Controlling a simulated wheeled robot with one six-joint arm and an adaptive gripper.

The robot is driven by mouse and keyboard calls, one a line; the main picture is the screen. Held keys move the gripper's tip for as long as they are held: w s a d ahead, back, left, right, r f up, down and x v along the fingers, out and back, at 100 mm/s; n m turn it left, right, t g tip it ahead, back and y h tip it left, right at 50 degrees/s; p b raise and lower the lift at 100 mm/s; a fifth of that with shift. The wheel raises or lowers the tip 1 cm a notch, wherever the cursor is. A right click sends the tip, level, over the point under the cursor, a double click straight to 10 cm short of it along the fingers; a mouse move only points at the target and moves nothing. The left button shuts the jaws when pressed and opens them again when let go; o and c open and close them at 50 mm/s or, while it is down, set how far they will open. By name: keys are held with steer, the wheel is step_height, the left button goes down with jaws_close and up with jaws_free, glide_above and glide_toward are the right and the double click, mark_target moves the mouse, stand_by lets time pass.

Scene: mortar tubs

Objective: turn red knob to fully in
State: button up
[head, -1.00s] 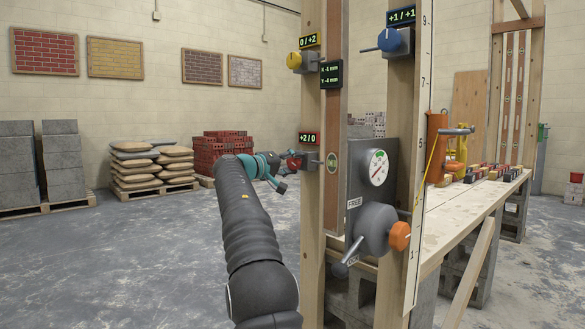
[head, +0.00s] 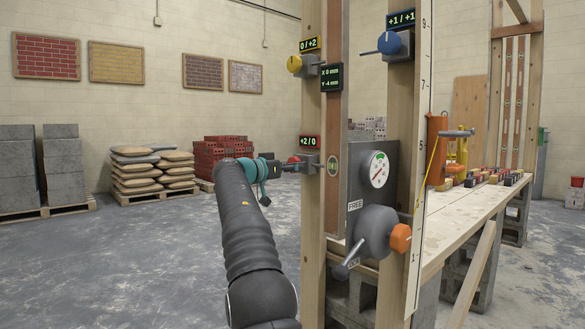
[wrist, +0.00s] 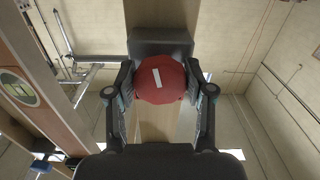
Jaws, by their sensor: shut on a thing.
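The red knob (wrist: 170,90) sits on a dark block on a wooden post. Its face has a white mark, slightly tilted from vertical in the wrist view. My gripper (wrist: 161,80) is shut on the knob, one finger on each side. In the head view the red knob (head: 294,159) is small and partly covered by my gripper (head: 291,165). A green-lettered display (head: 331,77) reads X 0 mm, Y -4 mm.
A yellow knob (head: 294,64) is higher on the same post, and a blue knob (head: 388,43) is on the post to the right. A grey gauge box (head: 360,160) with a lever and an orange knob (head: 400,238) stands right of my gripper.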

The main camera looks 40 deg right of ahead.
steer(key=m, duration=0.5)
steer(key=shift+f+m, duration=0.1)
steer(key=shift+m, duration=0.2)
steer(key=m, duration=0.4)
steer(key=shift+w+m, duration=0.15)
steer(key=shift+m, duration=0.15)
steer(key=m, duration=0.5)
steer(key=shift+r+m, duration=0.15)
steer(key=shift+m, duration=1.2)
steer(key=shift+r+m, duration=0.1)
steer(key=shift+m, duration=1.25)
steer(key=o, duration=1.2)
